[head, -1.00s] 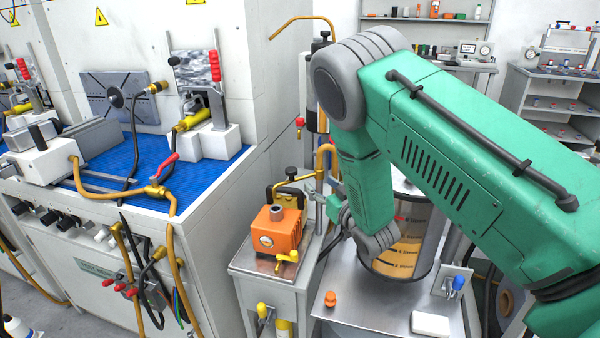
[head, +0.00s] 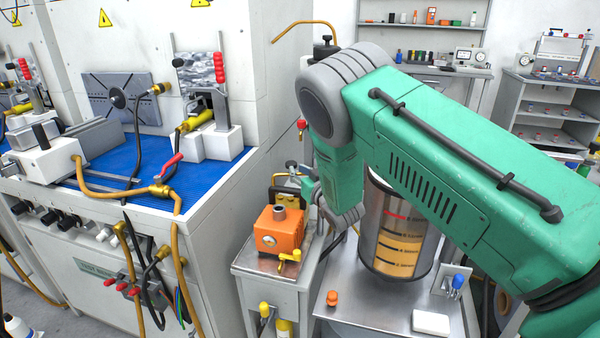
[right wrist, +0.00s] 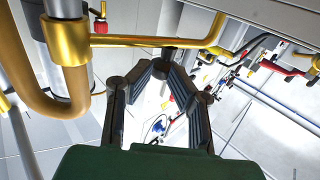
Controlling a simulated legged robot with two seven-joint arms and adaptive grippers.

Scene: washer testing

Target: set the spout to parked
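In the right wrist view a thin brass pipe, apparently the spout (right wrist: 150,41), runs sideways from a brass collar (right wrist: 66,42) and bends at its right end. In the head view my right gripper (head: 317,192) is mostly hidden behind my wrist, beside the orange pump unit. A bent copper pipe (head: 303,23) shows at the top, above my arm's elbow. My left gripper is not in view.
The orange pump unit (head: 279,231) stands on a small grey stand. The white bench (head: 215,205) with a blue mat is at left.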

